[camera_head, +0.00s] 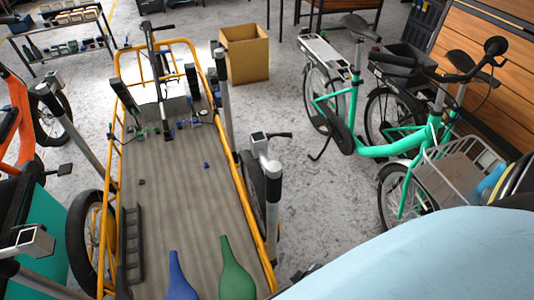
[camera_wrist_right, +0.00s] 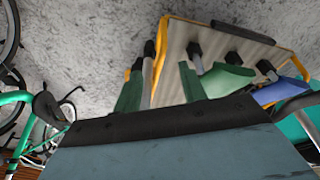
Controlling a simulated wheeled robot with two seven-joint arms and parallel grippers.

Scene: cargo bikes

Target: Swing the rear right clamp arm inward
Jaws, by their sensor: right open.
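A yellow-framed cargo bed (camera_head: 185,205) fills the middle of the head view. Another grey post with a black top (camera_head: 223,90) stands at the far right. I cannot tell which of these is the rear right one. In the right wrist view my right gripper (camera_wrist_right: 160,92) is open, with green fingers apart. A grey post with a black top (camera_wrist_right: 148,68) shows between the fingers; contact cannot be judged. My left gripper is not in view.
A blue bottle-shaped thing (camera_head: 179,277) and a green one (camera_head: 236,268) lie at the bed's near end. A cardboard box (camera_head: 246,55) and a green bike (camera_head: 375,148) stand to the right. A clamp post (camera_head: 78,135) stands at left. Floor right of the bed is partly clear.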

